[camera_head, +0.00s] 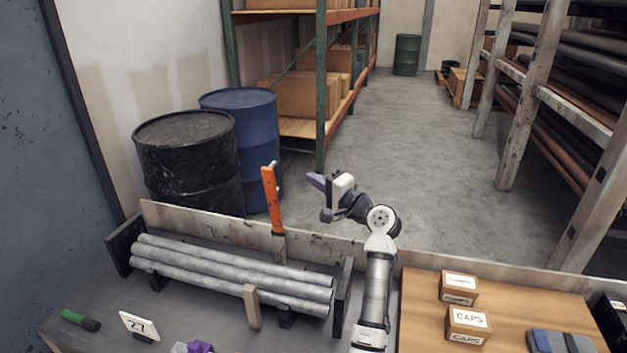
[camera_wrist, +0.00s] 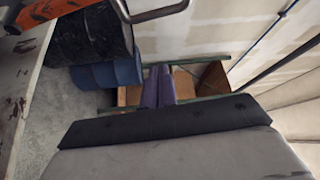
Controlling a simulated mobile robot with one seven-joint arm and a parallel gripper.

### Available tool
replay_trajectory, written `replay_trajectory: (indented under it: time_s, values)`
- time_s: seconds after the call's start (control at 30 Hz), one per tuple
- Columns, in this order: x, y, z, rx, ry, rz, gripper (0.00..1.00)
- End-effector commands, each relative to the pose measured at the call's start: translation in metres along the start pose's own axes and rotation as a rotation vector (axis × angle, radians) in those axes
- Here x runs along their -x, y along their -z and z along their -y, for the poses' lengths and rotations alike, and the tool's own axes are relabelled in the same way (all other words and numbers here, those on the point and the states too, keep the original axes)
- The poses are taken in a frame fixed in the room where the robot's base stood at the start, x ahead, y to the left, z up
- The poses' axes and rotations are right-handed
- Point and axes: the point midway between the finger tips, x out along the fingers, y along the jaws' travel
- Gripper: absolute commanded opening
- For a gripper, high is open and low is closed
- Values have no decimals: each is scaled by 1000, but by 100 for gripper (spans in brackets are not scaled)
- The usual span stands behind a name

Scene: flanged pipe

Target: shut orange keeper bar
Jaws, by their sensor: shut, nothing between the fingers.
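The orange keeper bar (camera_head: 271,200) stands nearly upright at the back edge of the pipe rack, swung up off the pipes. Its lower end meets a pale post behind the rack. Several grey pipes (camera_head: 228,272) lie side by side in the rack, with a short wooden post (camera_head: 252,307) at the front. My gripper (camera_head: 316,181) is raised just right of the bar's upper part, its purple fingers shut and pointing left, apart from the bar in the picture. In the wrist view, the fingers (camera_wrist: 158,88) are together and empty, and the orange bar (camera_wrist: 58,10) crosses the upper left corner.
A black drum (camera_head: 190,165) and a blue drum (camera_head: 243,130) stand behind the bench. Two boxes marked CAPS (camera_head: 468,326) sit on a wooden board at right. A bent metal rod (camera_wrist: 150,14) crosses the top of the wrist view. A green-handled tool (camera_head: 80,320) lies at front left.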

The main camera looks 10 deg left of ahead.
Motion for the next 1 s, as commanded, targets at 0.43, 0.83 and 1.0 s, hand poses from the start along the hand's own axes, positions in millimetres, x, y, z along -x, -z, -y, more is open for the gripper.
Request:
replay_trajectory:
  time_s: [0.43, 0.83, 1.0]
  values:
    - [-73, -7, 2, 0, -1, 1, 0]
    - [-62, -37, 0, 0, 0, 0, 0]
    - [-61, -38, 0, 0, 0, 0, 0]
